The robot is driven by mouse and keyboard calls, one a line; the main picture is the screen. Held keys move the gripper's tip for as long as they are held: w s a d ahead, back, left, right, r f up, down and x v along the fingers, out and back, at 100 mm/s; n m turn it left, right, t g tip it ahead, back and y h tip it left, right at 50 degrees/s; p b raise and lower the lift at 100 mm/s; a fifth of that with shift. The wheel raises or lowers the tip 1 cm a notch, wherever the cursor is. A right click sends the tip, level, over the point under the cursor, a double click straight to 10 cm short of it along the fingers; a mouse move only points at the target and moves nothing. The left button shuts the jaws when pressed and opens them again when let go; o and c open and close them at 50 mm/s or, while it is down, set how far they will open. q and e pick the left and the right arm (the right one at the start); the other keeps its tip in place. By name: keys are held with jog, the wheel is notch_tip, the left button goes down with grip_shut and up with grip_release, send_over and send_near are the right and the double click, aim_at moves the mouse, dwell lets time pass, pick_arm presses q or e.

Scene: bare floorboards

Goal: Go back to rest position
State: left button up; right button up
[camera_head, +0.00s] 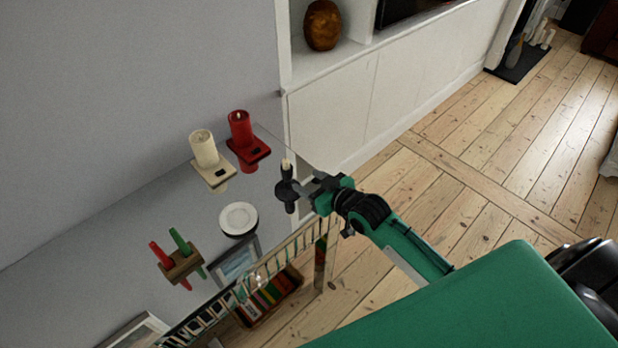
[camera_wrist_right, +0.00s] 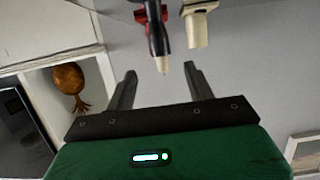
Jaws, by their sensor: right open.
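My right gripper (camera_head: 308,184) is open on the right side of the shelf. Its fingers point at a black candle holder (camera_head: 287,190) with a short pale candle. In the right wrist view, the open fingertips (camera_wrist_right: 160,72) stand on either side of the candle's tip (camera_wrist_right: 163,64), and the black holder (camera_wrist_right: 154,32) shows beyond. Nothing is gripped; I cannot tell whether the fingers touch the candle. My left gripper is not in view.
On the glossy shelf stand a red candle (camera_head: 240,128), a cream candle (camera_head: 204,149), a white dish (camera_head: 238,219) and a wooden block with red and green sticks (camera_head: 180,264). A basket of books (camera_head: 268,297) is below. Floorboards (camera_head: 480,165) at right are clear.

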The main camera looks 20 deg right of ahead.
jog(key=s+f+m+g+h, duration=0.1)
jog(key=s+f+g+h, duration=0.15)
jog(key=s, duration=0.75)
jog(key=s+f+g+h, duration=0.1)
jog(key=s+g, duration=0.3)
jog(key=s, duration=0.6)
jog(key=s+f+m+g+h, duration=0.1)
jog(key=s+g, duration=0.3)
jog(key=s, duration=0.5)
notch_tip(320, 180, down, 32)
jog(key=r+g, duration=0.1)
jog(key=s+d+f, duration=0.1)
jog(key=s+f, duration=0.9)
jog(key=s+d+f+g, duration=0.1)
jog(key=s+d+f, duration=0.1)
jog(key=s+f, duration=0.8)
jog(key=shift+d, duration=0.25)
